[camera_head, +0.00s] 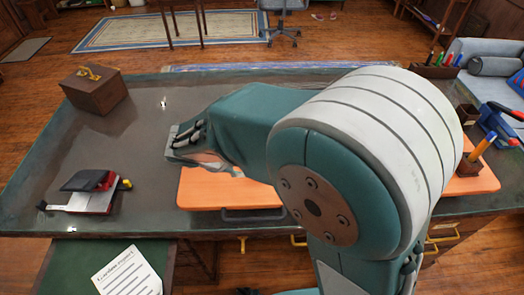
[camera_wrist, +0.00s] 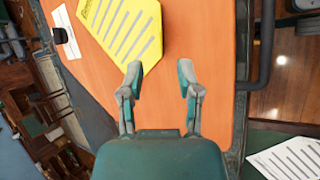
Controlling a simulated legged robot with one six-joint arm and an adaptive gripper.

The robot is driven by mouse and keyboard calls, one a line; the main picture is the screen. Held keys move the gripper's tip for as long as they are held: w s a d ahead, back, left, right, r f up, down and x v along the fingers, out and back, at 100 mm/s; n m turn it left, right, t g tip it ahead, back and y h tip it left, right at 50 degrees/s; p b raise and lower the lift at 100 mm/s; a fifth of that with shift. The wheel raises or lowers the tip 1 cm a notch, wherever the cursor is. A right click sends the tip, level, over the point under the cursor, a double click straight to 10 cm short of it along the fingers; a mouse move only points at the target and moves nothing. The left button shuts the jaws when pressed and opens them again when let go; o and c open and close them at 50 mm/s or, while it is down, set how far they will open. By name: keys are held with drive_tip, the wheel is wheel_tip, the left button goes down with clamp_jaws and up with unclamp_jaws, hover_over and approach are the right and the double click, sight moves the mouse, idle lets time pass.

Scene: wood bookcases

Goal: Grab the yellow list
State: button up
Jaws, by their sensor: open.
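The yellow list (camera_wrist: 124,27) is a yellow sheet with grey lines. In the wrist view it lies on the orange board, cut off by the top edge. My gripper (camera_wrist: 159,72) is open and empty, with the fingers pointing towards the list. The left fingertip overlaps the list's lower edge in the picture; I cannot tell the height between them. In the head view my arm covers the middle of the orange board (camera_head: 225,197), and the yellow list is not visible there. The board also shows in the wrist view (camera_wrist: 205,30).
A white list (camera_head: 128,272) lies on a green surface at the front left. A wooden box (camera_head: 95,92) and a red-and-black item (camera_head: 92,190) stand on the dark desk (camera_head: 140,140). A pen holder (camera_head: 470,167) is at right. The desk's left part has free room.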

drive_tip(key=x, duration=0.3)
drive_tip(key=shift+w+d+f, duration=0.1)
drive_tip(key=shift+w+f, duration=0.05)
drive_tip(key=shift+f, duration=0.25)
drive_tip(key=x, duration=0.5)
drive_tip(key=shift+d, duration=0.15)
drive_tip(key=shift+w+f, duration=0.1)
drive_tip(key=shift+f, duration=0.15)
clamp_jaws()
